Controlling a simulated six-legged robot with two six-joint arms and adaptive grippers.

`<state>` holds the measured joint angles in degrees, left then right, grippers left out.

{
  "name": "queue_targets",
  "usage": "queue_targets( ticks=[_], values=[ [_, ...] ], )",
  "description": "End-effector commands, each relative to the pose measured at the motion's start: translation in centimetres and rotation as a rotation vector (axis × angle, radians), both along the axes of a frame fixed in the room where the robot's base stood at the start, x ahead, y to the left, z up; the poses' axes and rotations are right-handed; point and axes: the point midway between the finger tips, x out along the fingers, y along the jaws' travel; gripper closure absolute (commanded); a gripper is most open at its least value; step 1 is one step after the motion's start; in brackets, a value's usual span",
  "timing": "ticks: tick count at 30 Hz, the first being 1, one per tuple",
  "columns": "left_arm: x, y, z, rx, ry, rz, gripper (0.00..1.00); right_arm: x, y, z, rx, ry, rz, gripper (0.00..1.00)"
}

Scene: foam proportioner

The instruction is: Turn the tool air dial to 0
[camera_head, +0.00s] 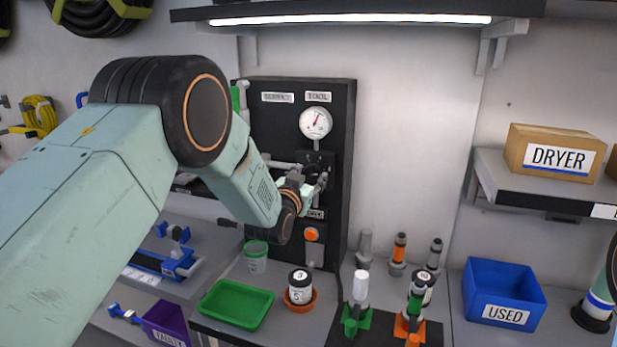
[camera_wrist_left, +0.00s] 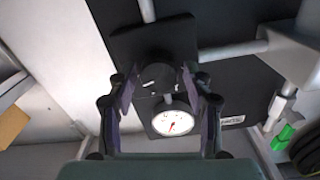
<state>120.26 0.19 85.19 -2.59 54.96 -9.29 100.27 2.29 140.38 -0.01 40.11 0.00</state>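The tool air dial (camera_wrist_left: 158,78) is a round black knob with a light mark, on a black square block in the left wrist view. A white round gauge with a red needle (camera_wrist_left: 172,122) sits beside it; the gauge (camera_head: 316,122) also shows on the black panel in the head view. My left gripper (camera_head: 318,182) is at the panel below the gauge. In the wrist view its fingers (camera_wrist_left: 158,82) are open on either side of the knob, with gaps visible; contact cannot be told. In the head view the gripper mostly hides the knob. My right gripper is not in view.
An orange button (camera_head: 312,235) is low on the black panel (camera_head: 342,150). Below are a green tray (camera_head: 236,304), a labelled jar (camera_head: 300,287) and several nozzles. A blue USED bin (camera_head: 503,294) and a DRYER box (camera_head: 555,153) stand at right. Pipes run beside the knob.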

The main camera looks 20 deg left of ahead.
Motion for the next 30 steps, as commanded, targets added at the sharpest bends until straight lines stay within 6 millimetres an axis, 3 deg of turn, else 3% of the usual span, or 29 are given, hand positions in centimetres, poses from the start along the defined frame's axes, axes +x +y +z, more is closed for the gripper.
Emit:
queue_targets(
  ticks=[14,23,30],
  values=[
    [-0.03,-0.01,-0.04,0.000,0.001,0.000,0.93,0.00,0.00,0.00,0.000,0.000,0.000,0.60],
    [-0.04,-0.02,-0.11,-0.039,0.002,0.000,0.93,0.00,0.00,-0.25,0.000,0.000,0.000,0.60],
    [-0.05,-0.04,-0.20,-0.183,0.008,0.000,0.93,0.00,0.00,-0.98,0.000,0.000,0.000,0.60]
  ],
)
